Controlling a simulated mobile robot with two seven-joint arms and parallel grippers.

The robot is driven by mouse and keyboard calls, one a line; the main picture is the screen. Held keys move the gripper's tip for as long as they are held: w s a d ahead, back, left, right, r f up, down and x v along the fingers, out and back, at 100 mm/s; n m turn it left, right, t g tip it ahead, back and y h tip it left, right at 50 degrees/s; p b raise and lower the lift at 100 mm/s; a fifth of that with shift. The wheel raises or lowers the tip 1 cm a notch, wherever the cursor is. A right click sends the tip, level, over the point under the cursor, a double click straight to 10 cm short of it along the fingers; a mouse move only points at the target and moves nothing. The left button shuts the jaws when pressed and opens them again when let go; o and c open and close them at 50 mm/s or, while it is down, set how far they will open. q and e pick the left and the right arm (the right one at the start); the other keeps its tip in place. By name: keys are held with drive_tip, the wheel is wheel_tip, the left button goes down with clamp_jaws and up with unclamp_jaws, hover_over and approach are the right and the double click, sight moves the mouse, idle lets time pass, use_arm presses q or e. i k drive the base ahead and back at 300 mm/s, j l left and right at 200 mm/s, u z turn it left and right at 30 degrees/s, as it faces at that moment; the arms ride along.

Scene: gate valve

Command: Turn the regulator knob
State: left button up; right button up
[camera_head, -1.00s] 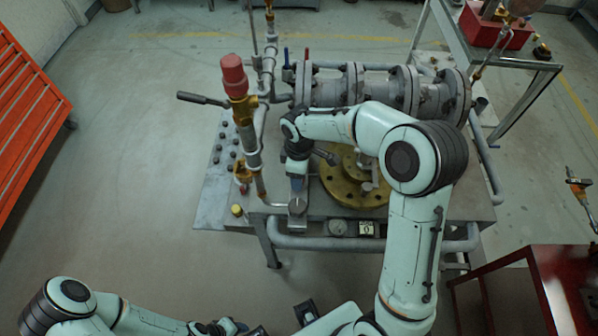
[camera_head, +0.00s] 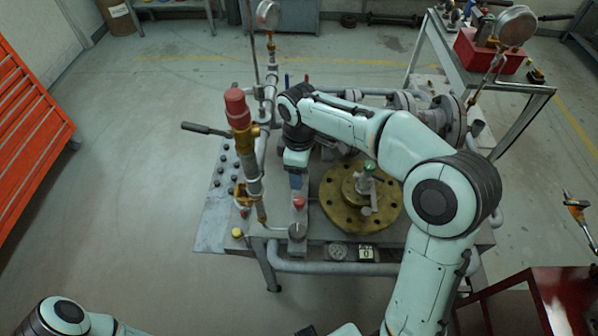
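A tall regulator with a red ribbed cap (camera_head: 236,106) and brass body stands upright at the table's left side. A smaller red knob (camera_head: 299,202) sits above a grey block at the table's front edge. I cannot tell which of the two is the regulator knob. My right arm reaches in from the lower right. Its gripper (camera_head: 297,180) points down just behind the small red knob, right of the tall regulator. Its fingertips are too small and partly hidden, so its opening is unclear. Only my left arm's links show at bottom left; its gripper is out of view.
A brass flange (camera_head: 361,199) with a green-topped valve stem (camera_head: 369,168) lies right of my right gripper. A grey lever (camera_head: 205,129) juts left from the pipework. A side table (camera_head: 524,89) holds a red box (camera_head: 486,52). Floor at left is clear.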

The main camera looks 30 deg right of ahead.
sight(297, 233)
drive_tip(key=k+j, duration=0.8)
drive_tip(key=k, duration=0.05)
